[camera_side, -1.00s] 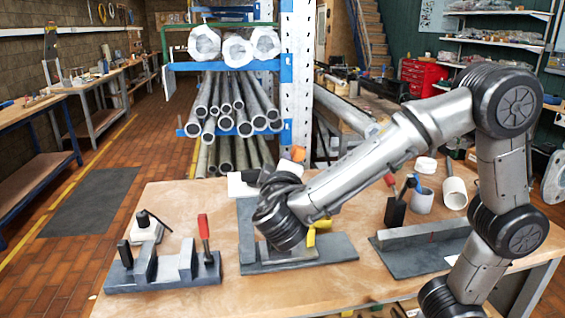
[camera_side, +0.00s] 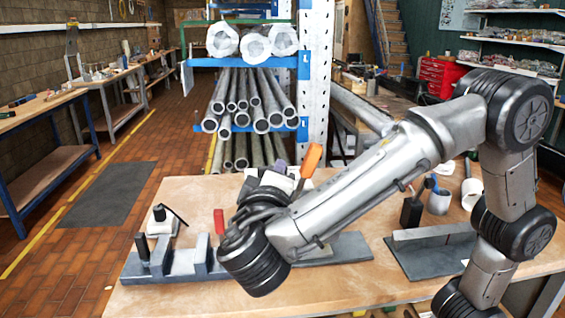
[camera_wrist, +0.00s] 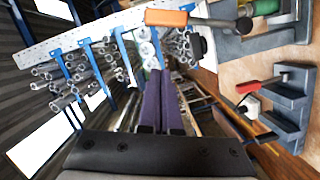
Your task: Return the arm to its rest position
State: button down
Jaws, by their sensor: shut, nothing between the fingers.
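My arm reaches in from the right in the side view, over the wooden bench. Its wrist hangs at the bench's middle-left, in front of the left grey fixture's right end. My gripper (camera_wrist: 160,74) shows in the wrist view as two long purple-grey fingers, shut together with nothing between them. The fingers point away from the bench, toward the pipe rack. In the side view the wrist and forearm mostly hide the gripper and the middle grey fixture (camera_side: 345,248). An orange-handled tool (camera_side: 311,160) stands up behind my forearm; it also shows in the wrist view (camera_wrist: 166,18).
The left grey fixture (camera_side: 180,268) has a red-handled clamp (camera_side: 219,222). A grey angle plate (camera_side: 425,262) lies right of my forearm, near a black holder (camera_side: 411,211) and a cup (camera_side: 438,203). The rack (camera_side: 312,90) of pipes stands behind the bench. The bench's front is bare.

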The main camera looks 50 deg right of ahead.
jog(key=s+d+r+m+g, duration=0.3)
jog(key=d+m+g, duration=0.1)
jog(key=d, duration=0.6)
jog(key=s+d+f+m+g+y, duration=0.2)
jog(key=s+d+f+g+y, duration=0.3)
jog(key=s+d, duration=0.45)
jog(key=s+a+f+t+y, duration=0.2)
jog(key=s+a+f+y, duration=0.25)
jog(key=s+f, duration=0.35)
jog(key=w+a+f+n+t+y, duration=0.2)
jog(key=w+a+n+t+y, duration=0.1)
jog(key=a, duration=0.3)
jog(key=shift+w+a+f+n+y, duration=0.2)
jog(key=shift+w+a+n+y, duration=0.15)
jog(key=shift+y, duration=0.5)
